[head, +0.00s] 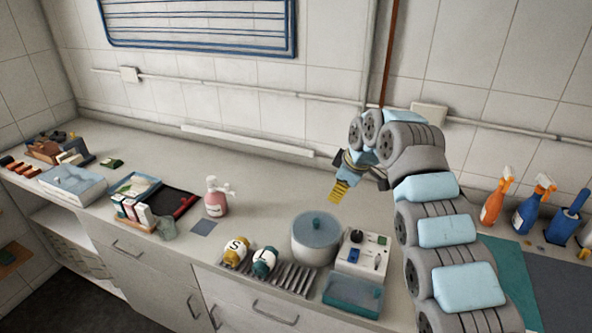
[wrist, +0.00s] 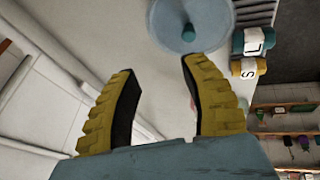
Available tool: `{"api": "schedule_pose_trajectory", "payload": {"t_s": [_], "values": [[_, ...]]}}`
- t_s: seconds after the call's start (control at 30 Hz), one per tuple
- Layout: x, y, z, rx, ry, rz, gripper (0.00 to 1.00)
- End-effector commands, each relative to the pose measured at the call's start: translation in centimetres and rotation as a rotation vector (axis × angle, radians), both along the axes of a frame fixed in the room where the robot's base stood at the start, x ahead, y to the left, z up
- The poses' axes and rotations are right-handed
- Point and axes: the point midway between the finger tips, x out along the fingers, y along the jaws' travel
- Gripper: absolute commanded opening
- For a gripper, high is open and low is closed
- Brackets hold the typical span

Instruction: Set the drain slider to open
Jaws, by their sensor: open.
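A white control box (head: 362,254) stands on the counter right of the round pot. It has a black knob, a small blue part and other small controls on its top. I cannot tell which control is the drain slider or how it is set. My gripper (head: 339,191) hangs above and behind the pot, well apart from the box. In the wrist view my gripper (wrist: 158,68) is open, with its yellow fingers spread and nothing between them. The control box does not show in the wrist view.
The lidded pot (head: 316,238) stands left of the box, and a teal tray (head: 353,295) lies in front of it. Jars marked S (head: 237,251) and L (head: 264,262) lie on a ribbed rack. Spray bottles (head: 496,194) stand at the right. The counter behind the pot is clear.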

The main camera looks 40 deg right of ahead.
Motion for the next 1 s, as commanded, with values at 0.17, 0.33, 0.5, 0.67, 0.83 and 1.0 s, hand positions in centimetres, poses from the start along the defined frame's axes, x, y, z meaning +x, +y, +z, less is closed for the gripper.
{"api": "schedule_pose_trajectory", "payload": {"t_s": [0.17,0.33,0.5,0.67,0.83,1.0], "values": [[3.1,0.3,-0.2,-0.007,-0.082,-0.016,0.46],[5.8,0.6,-0.4,-0.01,-0.165,-0.037,0.46],[8.5,0.9,-0.5,-0.014,-0.248,-0.06,0.46],[11.1,1.4,-0.8,-0.013,-0.332,-0.088,0.46],[13.3,1.8,-1.0,-0.011,-0.408,-0.118,0.46],[14.6,1.9,-1.0,-0.013,-0.46,-0.137,0.46]]}}
